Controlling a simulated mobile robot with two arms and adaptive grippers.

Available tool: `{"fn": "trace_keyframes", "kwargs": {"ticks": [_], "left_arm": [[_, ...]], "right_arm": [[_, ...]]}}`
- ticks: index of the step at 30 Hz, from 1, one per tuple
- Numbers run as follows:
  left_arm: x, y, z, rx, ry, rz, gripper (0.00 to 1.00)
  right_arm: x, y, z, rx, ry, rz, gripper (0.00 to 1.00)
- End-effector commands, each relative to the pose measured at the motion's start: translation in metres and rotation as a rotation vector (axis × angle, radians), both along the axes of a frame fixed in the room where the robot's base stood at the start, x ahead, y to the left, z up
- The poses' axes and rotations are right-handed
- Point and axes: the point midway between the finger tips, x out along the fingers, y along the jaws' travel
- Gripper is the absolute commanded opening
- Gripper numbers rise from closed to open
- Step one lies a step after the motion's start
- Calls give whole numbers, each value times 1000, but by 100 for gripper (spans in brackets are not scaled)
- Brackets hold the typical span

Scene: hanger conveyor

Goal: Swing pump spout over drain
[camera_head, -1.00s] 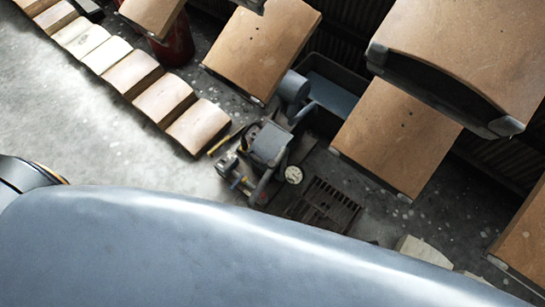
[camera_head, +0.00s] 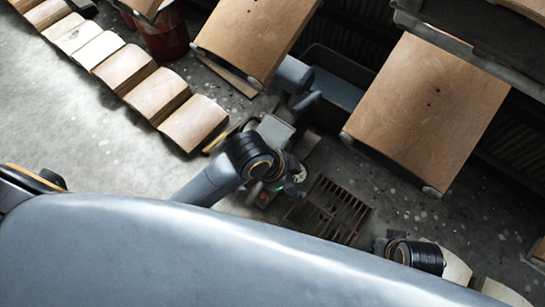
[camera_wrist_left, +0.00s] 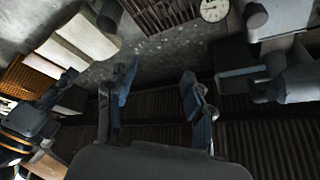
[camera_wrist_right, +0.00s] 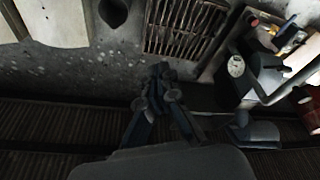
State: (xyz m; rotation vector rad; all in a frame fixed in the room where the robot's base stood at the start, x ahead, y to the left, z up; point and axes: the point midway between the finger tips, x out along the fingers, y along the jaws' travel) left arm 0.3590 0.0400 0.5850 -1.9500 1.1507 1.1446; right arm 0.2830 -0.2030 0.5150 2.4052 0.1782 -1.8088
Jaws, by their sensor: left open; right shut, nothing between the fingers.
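The pump (camera_head: 275,130) is a grey machine on the floor, partly hidden by my left wrist in the head view. A grey cylinder with a bent pipe (camera_head: 295,77), perhaps the spout, points toward a dark trough (camera_head: 340,92) and not over the drain. The drain grate (camera_head: 335,205) lies right of my left wrist; it also shows in the right wrist view (camera_wrist_right: 185,25). My left gripper (camera_wrist_left: 160,80) is open and empty in its wrist view, with the cylinder (camera_wrist_left: 298,82) to its right. My right gripper (camera_wrist_right: 165,90) is shut and empty, below the grate in its wrist view.
Brown panels (camera_head: 430,110) hang over the floor at the upper middle and right. A row of pale blocks (camera_head: 125,68) lies at upper left, near a red bucket (camera_head: 165,35). A round gauge (camera_wrist_right: 236,66) sits by the pump. Bare floor shows at left.

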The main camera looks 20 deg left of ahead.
Motion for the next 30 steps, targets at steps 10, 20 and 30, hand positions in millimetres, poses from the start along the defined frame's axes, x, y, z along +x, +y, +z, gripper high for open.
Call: {"fn": "trace_keyframes", "kwargs": {"ticks": [10, 20, 30], "left_arm": [[39, -6, -23, 265, -78, -776, 52], [97, 83, -33, 484, 6, -1076, 52], [102, 93, -63, 500, 19, -1097, 52]], "right_arm": [[2, 1, -58, -1, 23, 3, 0], [-2, 2, -101, -1, 39, 7, 0], [2, 2, -81, 0, 22, 5, 0]]}}
